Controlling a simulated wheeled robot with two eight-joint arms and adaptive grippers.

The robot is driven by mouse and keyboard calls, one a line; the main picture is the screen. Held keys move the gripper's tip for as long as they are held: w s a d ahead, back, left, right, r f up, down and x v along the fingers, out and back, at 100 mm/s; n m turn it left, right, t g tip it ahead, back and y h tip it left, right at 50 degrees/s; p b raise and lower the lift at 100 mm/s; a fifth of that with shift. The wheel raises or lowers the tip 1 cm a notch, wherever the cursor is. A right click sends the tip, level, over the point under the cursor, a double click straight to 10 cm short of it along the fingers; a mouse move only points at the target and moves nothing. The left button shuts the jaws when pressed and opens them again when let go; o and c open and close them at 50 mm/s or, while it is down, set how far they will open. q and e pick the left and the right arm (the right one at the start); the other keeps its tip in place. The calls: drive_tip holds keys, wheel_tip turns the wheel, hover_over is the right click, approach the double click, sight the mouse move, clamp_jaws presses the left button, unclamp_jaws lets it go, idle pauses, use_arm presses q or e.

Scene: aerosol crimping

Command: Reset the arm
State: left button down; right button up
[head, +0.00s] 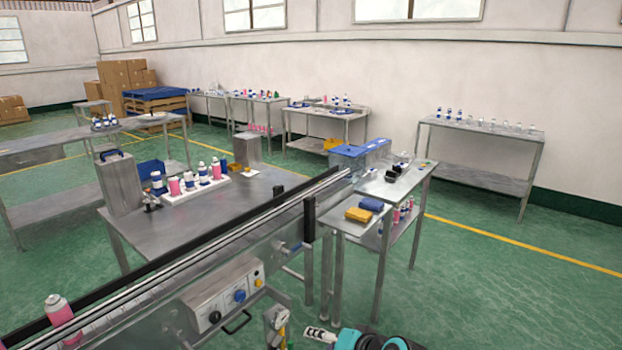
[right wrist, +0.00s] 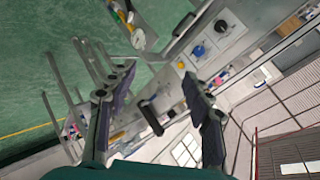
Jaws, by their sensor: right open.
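My right gripper (right wrist: 161,84) shows in the right wrist view with its two dark fingers spread wide apart. It is open, and I see nothing held between the fingers. Beyond it lies the conveyor's control panel (right wrist: 205,45), with a blue knob, a black knob and a yellow button. My left gripper is not in the head view.
A pink can (head: 60,318) stands on the conveyor at the lower left. A white tray (head: 197,191) of bottles and cans sits on the metal table behind. A gauge (head: 276,318) stands at the conveyor's front. Green floor (head: 500,290) lies clear at the right.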

drive_tip(key=s+d+f+n+g+h, duration=0.1)
drive_tip(key=s+d+h, duration=0.5)
drive_tip(key=s+d, duration=0.9)
drive_tip(key=f+n, duration=0.1)
drive_tip(key=n, duration=0.1)
drive_tip(key=shift+s+n+h, duration=0.3)
drive_tip(key=shift+s, duration=0.1)
